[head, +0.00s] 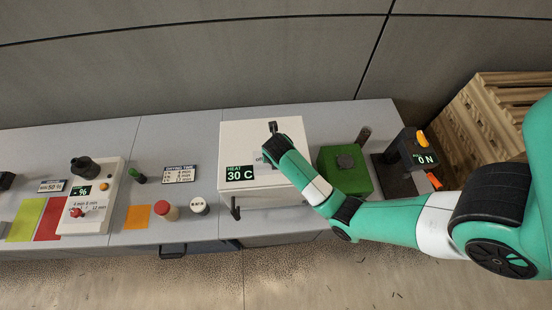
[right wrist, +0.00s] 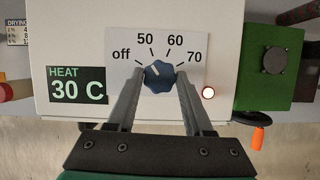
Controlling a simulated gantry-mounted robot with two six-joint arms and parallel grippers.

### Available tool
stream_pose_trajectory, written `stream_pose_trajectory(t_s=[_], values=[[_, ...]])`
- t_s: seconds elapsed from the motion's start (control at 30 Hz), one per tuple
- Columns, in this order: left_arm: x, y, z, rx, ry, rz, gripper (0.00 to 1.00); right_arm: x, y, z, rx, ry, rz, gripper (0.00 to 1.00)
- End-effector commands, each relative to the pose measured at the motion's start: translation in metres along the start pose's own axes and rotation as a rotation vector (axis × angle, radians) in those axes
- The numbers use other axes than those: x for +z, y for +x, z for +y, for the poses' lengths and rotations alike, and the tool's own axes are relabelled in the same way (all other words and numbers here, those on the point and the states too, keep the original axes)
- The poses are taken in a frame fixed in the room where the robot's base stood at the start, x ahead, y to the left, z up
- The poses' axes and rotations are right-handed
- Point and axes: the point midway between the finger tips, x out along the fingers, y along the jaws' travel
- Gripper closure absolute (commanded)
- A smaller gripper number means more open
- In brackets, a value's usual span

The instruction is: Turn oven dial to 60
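The oven (head: 285,135) is a white box on the bench in the head view, with a green HEAT display (right wrist: 78,90) reading 30 C. Its blue dial (right wrist: 159,75) shows in the right wrist view, ringed by off, 50, 60 and 70. The dial's white mark points up and left, roughly toward 50. My right gripper (right wrist: 160,80) has a finger on each side of the dial, with the tips appearing to touch it. In the head view my right arm hides the dial. My left gripper is out of view.
A green box (head: 345,170) and a black device reading 0 N (head: 410,155) stand right of the oven. A red-topped container (head: 167,209) and a white one (head: 199,206) stand at its left.

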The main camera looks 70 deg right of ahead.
Motion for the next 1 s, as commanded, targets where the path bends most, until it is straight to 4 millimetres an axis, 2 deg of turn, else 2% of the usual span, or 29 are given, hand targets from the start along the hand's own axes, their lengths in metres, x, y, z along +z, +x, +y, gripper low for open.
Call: stream_pose_trajectory(t_s=[0.03,0.17,0.57,1.0], values=[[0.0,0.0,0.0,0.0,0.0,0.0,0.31,0.0,0.0,0.0,0.0,0.0,0.0,0.78],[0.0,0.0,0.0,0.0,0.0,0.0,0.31,0.0,0.0,0.0,0.0,0.0,0.0,1.0],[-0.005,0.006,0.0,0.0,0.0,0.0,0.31,0.001,-0.002,0.001,-0.024,0.055,0.001,1.0],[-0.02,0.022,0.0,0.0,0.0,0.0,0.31,0.002,-0.003,0.004,-0.151,0.36,0.0,1.0]])
